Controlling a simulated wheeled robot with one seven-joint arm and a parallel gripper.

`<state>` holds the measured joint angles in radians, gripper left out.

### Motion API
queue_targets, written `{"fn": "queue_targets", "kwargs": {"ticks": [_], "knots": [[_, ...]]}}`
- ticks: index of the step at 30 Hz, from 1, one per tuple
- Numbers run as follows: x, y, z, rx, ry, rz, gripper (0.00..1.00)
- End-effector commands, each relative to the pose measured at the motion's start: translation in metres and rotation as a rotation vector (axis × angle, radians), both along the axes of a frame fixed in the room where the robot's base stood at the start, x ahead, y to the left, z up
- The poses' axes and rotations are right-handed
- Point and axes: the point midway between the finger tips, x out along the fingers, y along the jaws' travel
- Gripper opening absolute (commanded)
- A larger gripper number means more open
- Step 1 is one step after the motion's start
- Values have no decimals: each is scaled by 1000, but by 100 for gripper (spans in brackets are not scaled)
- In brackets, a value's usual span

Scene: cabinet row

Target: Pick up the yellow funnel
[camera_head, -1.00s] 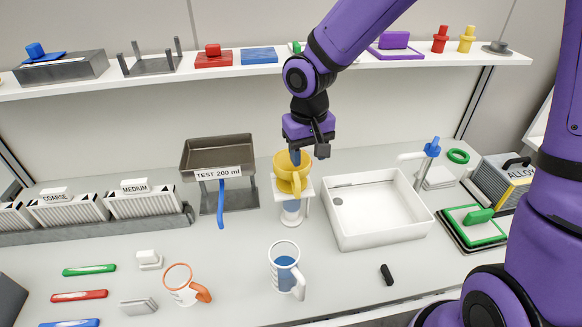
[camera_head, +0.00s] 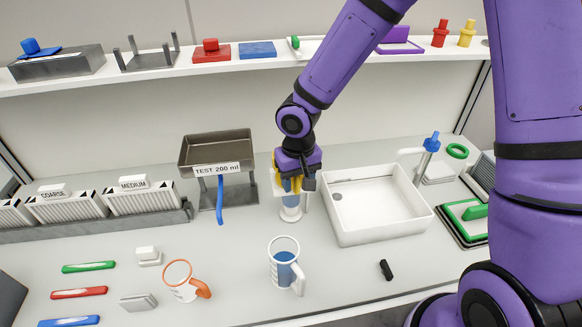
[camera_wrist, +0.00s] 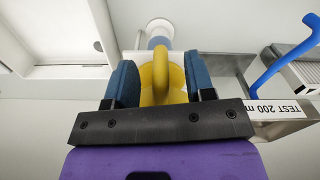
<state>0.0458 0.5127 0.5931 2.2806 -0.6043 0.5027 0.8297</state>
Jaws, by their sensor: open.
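The yellow funnel (camera_head: 292,184) sits in a white stand (camera_head: 279,190) over a clear cup (camera_head: 290,213) and is largely hidden behind my gripper in the head view. In the wrist view the funnel's yellow handle loop (camera_wrist: 161,75) stands between the two blue finger pads. My gripper (camera_wrist: 162,82) is open around that handle, with some gap visible beside it. In the head view my gripper (camera_head: 297,182) is down at the funnel.
A white basin (camera_head: 345,235) stands close to the right. A grey tray (camera_head: 200,165) labelled TEST 200 ml, with a blue tube (camera_head: 220,205), stands close to the left. A mug (camera_head: 284,262) is in front. A shelf (camera_head: 150,80) runs above.

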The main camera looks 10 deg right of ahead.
Motion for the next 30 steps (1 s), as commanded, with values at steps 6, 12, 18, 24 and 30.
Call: {"fn": "queue_targets", "kwargs": {"ticks": [6,12,18,24,30], "knots": [[0,0,-20,0,0,0,49],[0,0,-21,0,-1,-1,49],[0,0,-21,0,-1,-1,15],[0,0,-21,0,-1,-1,0],[0,0,-21,0,-1,-1,0]]}}
